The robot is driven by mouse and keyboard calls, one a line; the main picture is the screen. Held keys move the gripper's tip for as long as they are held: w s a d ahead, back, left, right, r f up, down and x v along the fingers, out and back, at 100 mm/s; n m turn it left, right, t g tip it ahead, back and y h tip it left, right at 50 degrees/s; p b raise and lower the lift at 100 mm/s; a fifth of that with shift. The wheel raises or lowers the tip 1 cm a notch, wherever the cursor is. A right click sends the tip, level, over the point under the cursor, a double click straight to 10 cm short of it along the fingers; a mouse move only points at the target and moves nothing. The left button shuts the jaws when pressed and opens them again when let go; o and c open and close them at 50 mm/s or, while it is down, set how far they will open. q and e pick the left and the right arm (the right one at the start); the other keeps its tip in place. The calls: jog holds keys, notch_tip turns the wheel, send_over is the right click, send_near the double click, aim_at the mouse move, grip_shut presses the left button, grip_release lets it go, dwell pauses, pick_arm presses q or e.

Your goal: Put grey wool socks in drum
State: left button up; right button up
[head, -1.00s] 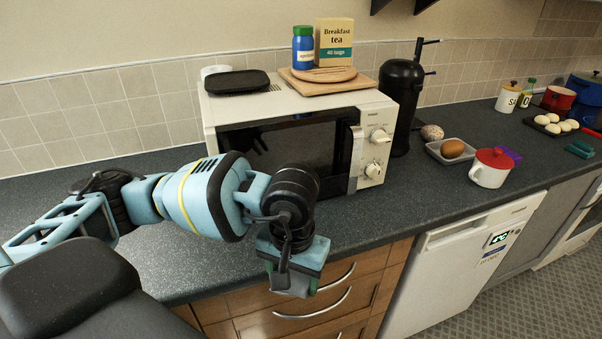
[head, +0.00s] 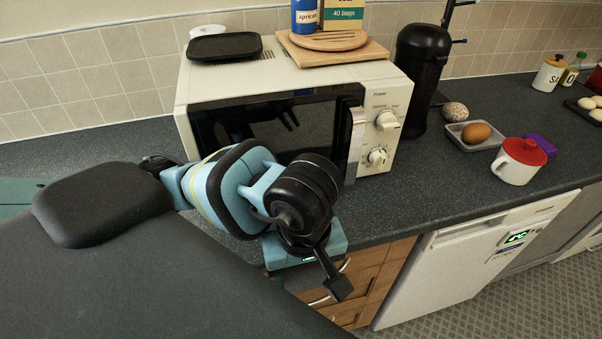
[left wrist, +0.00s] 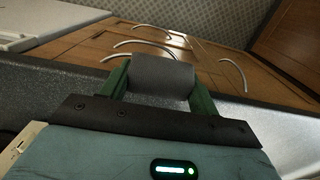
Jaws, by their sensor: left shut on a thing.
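My left gripper (left wrist: 161,82) is shut on a grey rolled bundle (left wrist: 163,70), which looks like the grey wool socks. The bundle sits between the two green fingers in the left wrist view. In the head view the left gripper (head: 318,268) is in front of the counter edge, below the microwave. No open drum shows in either view. My right gripper is not in view.
A cream microwave (head: 365,100) stands on the dark counter (head: 420,195), close behind my left arm. Wooden drawers (head: 385,275) with curved handles lie below the counter edge. A white appliance front (head: 465,265) with a lit display is to their right. A red-lidded mug (head: 515,170) stands above it.

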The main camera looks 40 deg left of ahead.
pick_arm(q)
jog(key=w+a, duration=0.2)
jog(key=w, duration=0.2)
jog(key=w+a+f, duration=0.1)
jog(key=w+a, duration=0.1)
jog(key=w, duration=0.3)
jog(key=w+a, duration=0.2)
jog(key=w, duration=0.2)
jog(key=shift+w+f, duration=0.15)
jog(key=shift+f, duration=0.05)
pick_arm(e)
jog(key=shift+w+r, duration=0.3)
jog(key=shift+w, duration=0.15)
pick_arm(q)
jog(key=shift+w, duration=0.1)
jog(key=shift+w+a, duration=0.2)
jog(key=shift+w, duration=0.1)
notch_tip(320, 180, down, 3)
jog(key=shift+f+p, duration=0.15)
jog(key=shift+p, duration=0.3)
jog(key=shift+f, duration=0.15)
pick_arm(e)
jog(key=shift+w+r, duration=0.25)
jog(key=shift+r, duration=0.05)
pick_arm(q)
jog(key=shift+f, duration=0.1)
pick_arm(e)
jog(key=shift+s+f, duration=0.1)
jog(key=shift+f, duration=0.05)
